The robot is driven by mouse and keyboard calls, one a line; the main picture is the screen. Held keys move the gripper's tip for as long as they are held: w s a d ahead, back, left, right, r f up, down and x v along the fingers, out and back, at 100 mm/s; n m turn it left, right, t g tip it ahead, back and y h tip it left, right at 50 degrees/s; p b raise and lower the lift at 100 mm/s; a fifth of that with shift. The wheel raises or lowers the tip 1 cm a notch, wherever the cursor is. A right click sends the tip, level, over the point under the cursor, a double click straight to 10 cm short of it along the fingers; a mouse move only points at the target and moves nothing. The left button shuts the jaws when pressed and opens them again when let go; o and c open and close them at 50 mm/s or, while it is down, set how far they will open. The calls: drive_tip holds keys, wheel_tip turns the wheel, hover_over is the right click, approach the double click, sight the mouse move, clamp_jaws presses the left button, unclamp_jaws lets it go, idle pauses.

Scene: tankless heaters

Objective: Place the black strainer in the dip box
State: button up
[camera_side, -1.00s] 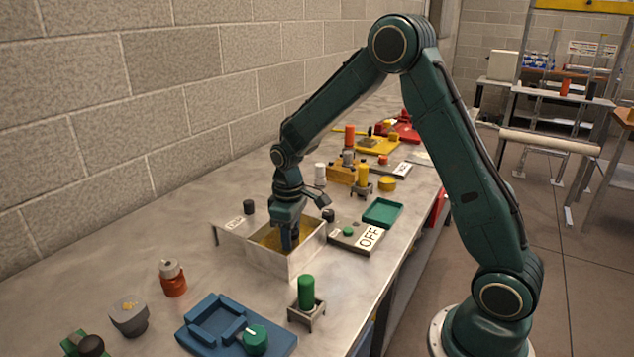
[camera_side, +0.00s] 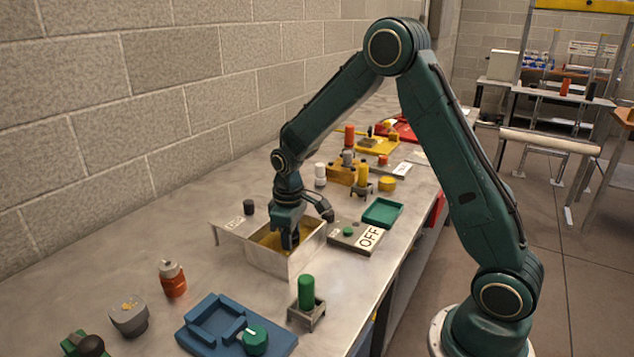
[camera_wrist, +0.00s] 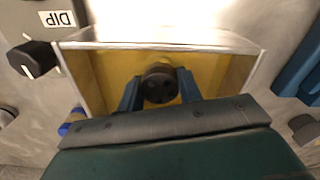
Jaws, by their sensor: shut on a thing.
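The dip box (camera_side: 282,263) is an open metal box with a yellow inside, on the bench. Its rim (camera_wrist: 160,45) and yellow inside also show in the wrist view. My gripper (camera_side: 290,243) points down into the box. In the wrist view, my gripper (camera_wrist: 160,90) has its two blue fingers on either side of the black strainer (camera_wrist: 160,82), seen end-on as a dark round top, and is shut on it. The strainer is inside the box opening. Its lower end is hidden, and I cannot tell whether it touches the floor.
A DIP label (camera_wrist: 57,19) and black knob (camera_wrist: 33,59) are beside the box. An OFF panel (camera_side: 356,238) and green tray (camera_side: 383,212) stand to its right. A blue fixture (camera_side: 235,325) and green cylinder on a stand (camera_side: 306,292) are in front.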

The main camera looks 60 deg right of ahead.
sight(293, 236)
drive_tip(key=o, duration=1.1)
wheel_tip(293, 236, up, 14)
drive_tip(key=shift+f, duration=0.1)
drive_tip(key=shift+s, duration=0.1)
drive_tip(key=s+a+r+m+t, duration=0.1)
drive_tip(key=s+a+r+t, duration=0.1)
drive_tip(key=s+r, duration=0.35)
drive_tip(key=s+a+r+m+t, duration=0.1)
drive_tip(key=s+a+r, duration=0.15)
drive_tip(key=s, duration=0.55)
drive_tip(key=s+t, duration=0.1)
drive_tip(key=s, duration=0.2)
drive_tip(key=s+a, duration=0.1)
drive_tip(key=s, duration=0.3)
drive_tip(key=s+m+t, duration=0.1)
drive_tip(key=s, duration=0.3)
drive_tip(key=shift+s+a+f+t, duration=0.2)
drive_tip(key=shift+s+a+t, duration=0.05)
drive_tip(key=shift+t, duration=0.05)
